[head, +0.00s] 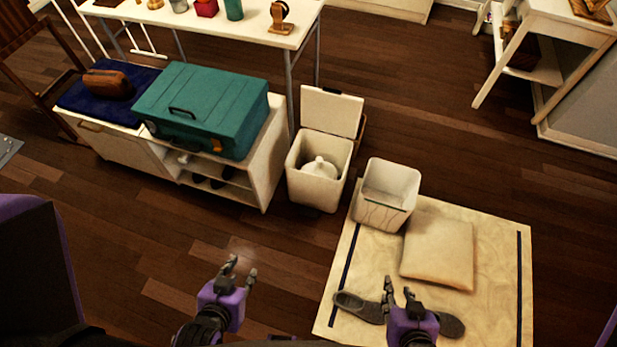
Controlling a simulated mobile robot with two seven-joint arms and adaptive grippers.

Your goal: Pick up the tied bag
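A white tied bag (320,168) sits inside a white bin (318,192) whose lid (331,111) stands open at the back. Only the bag's top with its knot shows; the rest is hidden by the bin walls. My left gripper (243,270) is open and empty above the wooden floor, in front of and left of the bin. My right gripper (396,291) is over the rug beside a grey shoe, well apart from the bin. Its fingers are seen nearly edge-on, and I cannot tell how far apart they are.
A second white bin (385,196) stands right of the first, on the beige rug (500,317). A cushion (438,249) and grey shoes (359,306) lie on the rug. A bench (251,184) with a teal case (203,108) stands left. Bare floor (150,235) lies in front of it.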

